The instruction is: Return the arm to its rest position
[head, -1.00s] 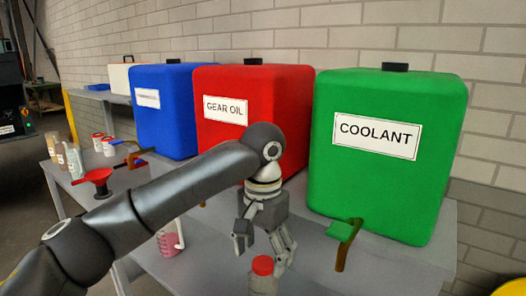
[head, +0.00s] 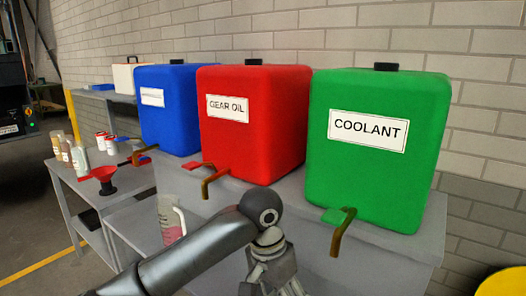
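My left arm comes in from the lower left, its elbow-like joint in front of the table. My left gripper (head: 271,288) is at the bottom edge, pointing down. Its finger bases are spread apart as if open, but the fingertips are cut off by the frame. No held object shows. My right gripper is not in view. The green COOLANT tank (head: 372,180), red GEAR OIL tank (head: 262,140) and blue tank (head: 178,125) stand behind the arm, apart from the gripper.
A clear jug with pink liquid (head: 171,222) stands left of my arm, partly hidden by it. A red funnel (head: 104,179) and several bottles (head: 75,155) are on the left table. Taps (head: 340,232) jut out from the tanks. A yellow object (head: 505,284) is at lower right.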

